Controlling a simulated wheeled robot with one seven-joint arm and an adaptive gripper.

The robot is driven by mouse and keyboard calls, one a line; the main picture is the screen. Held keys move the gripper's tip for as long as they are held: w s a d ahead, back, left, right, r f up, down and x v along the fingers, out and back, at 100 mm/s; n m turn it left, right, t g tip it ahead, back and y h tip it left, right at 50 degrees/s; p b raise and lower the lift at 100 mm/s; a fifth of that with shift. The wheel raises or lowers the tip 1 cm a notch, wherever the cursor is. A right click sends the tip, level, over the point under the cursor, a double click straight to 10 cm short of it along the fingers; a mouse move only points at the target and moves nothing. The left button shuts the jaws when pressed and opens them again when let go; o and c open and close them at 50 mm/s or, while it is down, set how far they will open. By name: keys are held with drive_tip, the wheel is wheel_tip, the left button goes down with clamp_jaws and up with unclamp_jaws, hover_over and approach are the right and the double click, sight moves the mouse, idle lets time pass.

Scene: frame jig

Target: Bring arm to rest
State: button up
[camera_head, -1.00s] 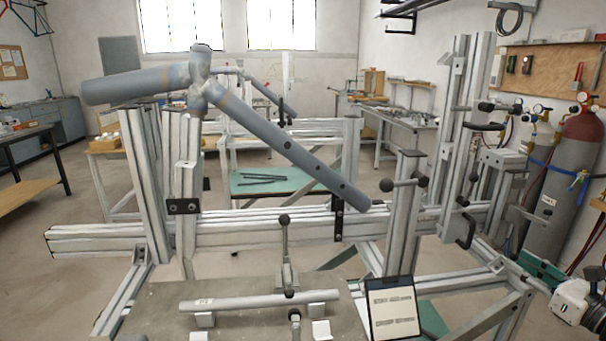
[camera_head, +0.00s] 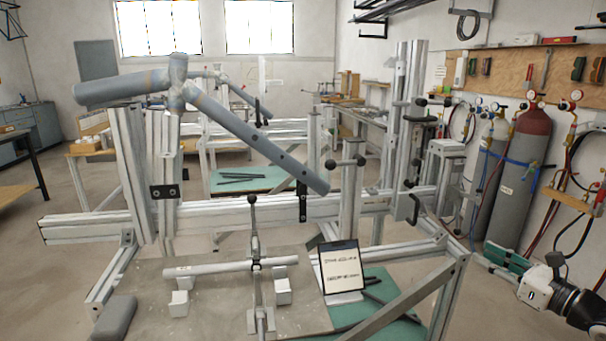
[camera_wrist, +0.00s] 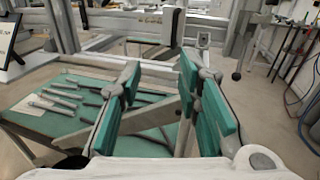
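My gripper (camera_head: 507,258) is at the lower right in the head view, beside the right end of the metal frame jig (camera_head: 330,208). In the wrist view my gripper (camera_wrist: 160,105) shows two green-padded fingers standing apart, with nothing between them. The grey tube frame (camera_head: 255,130) sits on the jig, its long tube sloping down to the right. A short tube (camera_head: 230,266) lies across blocks on the grey plate (camera_head: 215,310), under an upright toggle clamp (camera_head: 254,225).
A printed sign (camera_head: 340,267) stands right of the plate. A green shelf (camera_wrist: 55,115) with several metal rods lies beyond my fingers. Gas cylinders (camera_head: 518,170) with hoses stand against the right wall. Open floor (camera_wrist: 270,115) shows at the right in the wrist view.

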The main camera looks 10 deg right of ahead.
drive_tip(key=s+a+r+n+g+y+p, duration=0.1)
drive_tip(key=s+a+r+n+g+y, duration=0.25)
drive_tip(key=a, duration=0.55)
drive_tip(key=s+a+r+n+g, duration=0.1)
drive_tip(key=a+r+n+g, duration=0.25)
drive_tip(key=a+n, duration=0.45)
drive_tip(key=s+a+r+n+g+y+p, duration=0.1)
drive_tip(key=s+a+r+n+g, duration=0.25)
drive_tip(key=a, duration=0.75)
drive_tip(key=s+a+r+n+g+h+p, duration=0.1)
drive_tip(key=s+a+r+n+h, duration=0.1)
drive_tip(key=s+n+h, duration=0.3)
drive_tip(key=s+a+r+n+g+h+p, duration=0.1)
drive_tip(key=s+r+n+h+p, duration=0.1)
drive_tip(key=s+n, duration=1)
drive_tip(key=s+r+h, duration=0.1)
drive_tip(key=s+h, duration=0.1)
drive_tip(key=shift+s+a+r+h, duration=0.15)
drive_tip(key=shift+a+r+h, duration=0.2)
drive_tip(key=shift+r, duration=0.05)
drive_tip(key=shift+c, duration=0.2)
